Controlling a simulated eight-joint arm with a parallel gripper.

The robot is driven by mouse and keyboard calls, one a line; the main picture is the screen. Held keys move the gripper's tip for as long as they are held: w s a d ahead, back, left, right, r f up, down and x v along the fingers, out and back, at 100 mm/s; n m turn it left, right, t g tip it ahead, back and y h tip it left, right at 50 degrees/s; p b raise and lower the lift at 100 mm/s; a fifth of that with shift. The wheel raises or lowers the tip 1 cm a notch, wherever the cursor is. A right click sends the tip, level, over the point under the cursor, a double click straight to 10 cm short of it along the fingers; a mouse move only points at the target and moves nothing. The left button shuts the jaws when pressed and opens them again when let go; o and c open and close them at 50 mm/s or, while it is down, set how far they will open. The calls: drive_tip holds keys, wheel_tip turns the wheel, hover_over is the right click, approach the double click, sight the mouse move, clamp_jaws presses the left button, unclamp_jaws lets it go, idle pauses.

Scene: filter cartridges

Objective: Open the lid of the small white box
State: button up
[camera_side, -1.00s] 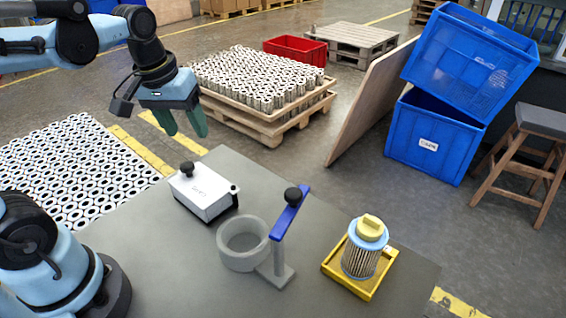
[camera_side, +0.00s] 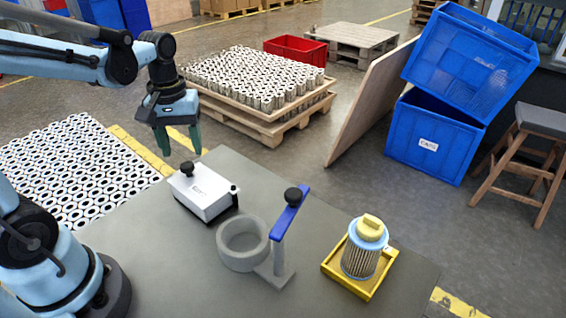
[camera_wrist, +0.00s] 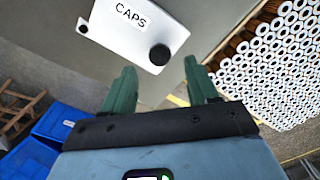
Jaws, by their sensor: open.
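The small white box (camera_side: 207,194) stands on the grey table with its lid closed. A black knob (camera_side: 187,168) sits on top near its back-left end, and a smaller black knob shows at its right end. In the wrist view the white box (camera_wrist: 132,25) has a label reading "CAPS", with the black knob (camera_wrist: 159,54) nearest my fingers. My gripper (camera_side: 183,152) points down above and just behind the knob end of the box. In the wrist view my gripper (camera_wrist: 160,85) has its green fingers apart with nothing between them. It does not touch the box.
A grey ring (camera_side: 243,262) and a stand with a blue arm (camera_side: 290,212) are right of the box. A yellow tray (camera_side: 345,284) holds a filter cartridge (camera_side: 362,255) further right. The grey table (camera_side: 160,255) is bare at the front left.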

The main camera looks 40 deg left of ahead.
sight(187, 165)
drive_tip(key=shift+f, duration=2.1)
clamp_jaws()
